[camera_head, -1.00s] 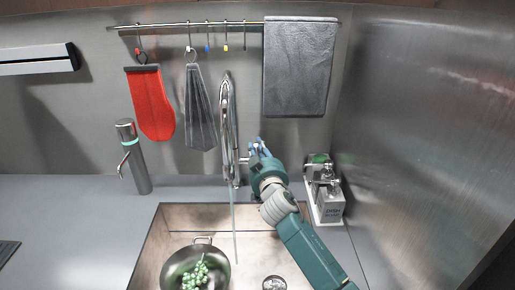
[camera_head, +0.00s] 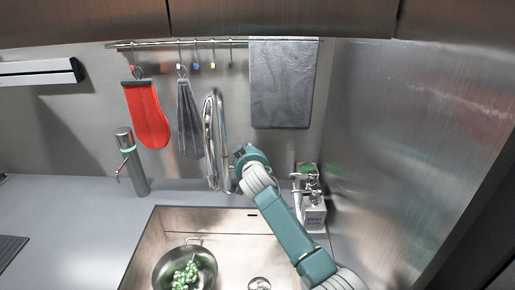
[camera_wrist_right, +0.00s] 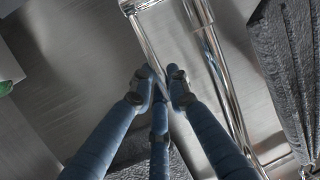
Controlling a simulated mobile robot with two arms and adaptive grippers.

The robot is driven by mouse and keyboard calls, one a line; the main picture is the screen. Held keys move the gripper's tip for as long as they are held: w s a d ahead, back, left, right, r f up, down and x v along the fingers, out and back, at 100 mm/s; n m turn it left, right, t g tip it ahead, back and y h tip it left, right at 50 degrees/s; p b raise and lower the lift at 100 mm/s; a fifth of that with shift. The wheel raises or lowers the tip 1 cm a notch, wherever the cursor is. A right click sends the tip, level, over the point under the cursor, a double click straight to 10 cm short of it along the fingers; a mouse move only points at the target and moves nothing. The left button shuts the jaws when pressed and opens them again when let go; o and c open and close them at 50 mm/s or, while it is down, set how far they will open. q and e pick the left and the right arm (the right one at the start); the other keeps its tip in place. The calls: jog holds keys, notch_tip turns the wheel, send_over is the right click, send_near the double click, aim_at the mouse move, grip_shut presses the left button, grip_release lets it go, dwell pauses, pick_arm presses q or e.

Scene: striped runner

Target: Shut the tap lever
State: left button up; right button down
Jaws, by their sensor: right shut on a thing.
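The chrome tap (camera_head: 209,125) with its tall curved spout stands behind the sink, against the back wall. No water stream shows below the spout now. My right gripper (camera_wrist_right: 162,88) is shut at the tap, its blue fingers drawn together in the right wrist view. Chrome tap parts (camera_wrist_right: 215,60) run just behind the fingers in that view. My left gripper is in neither view.
The sink (camera_head: 150,240) holds a pan (camera_head: 163,268) with green grapes (camera_head: 186,273). A soap caddy (camera_head: 314,215) stands right of my arm. A grey towel (camera_head: 280,85), a red mitt (camera_head: 147,115) and a grey cloth (camera_head: 190,125) hang behind. A metal dispenser (camera_head: 135,165) stands left.

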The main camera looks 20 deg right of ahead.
jog(key=shift+d, duration=0.1)
jog(key=c, duration=1.7)
grip_release()
jog(key=shift+o, duration=0.3)
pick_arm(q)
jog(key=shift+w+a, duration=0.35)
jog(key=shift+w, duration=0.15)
pick_arm(e)
jog(key=v, duration=1.2)
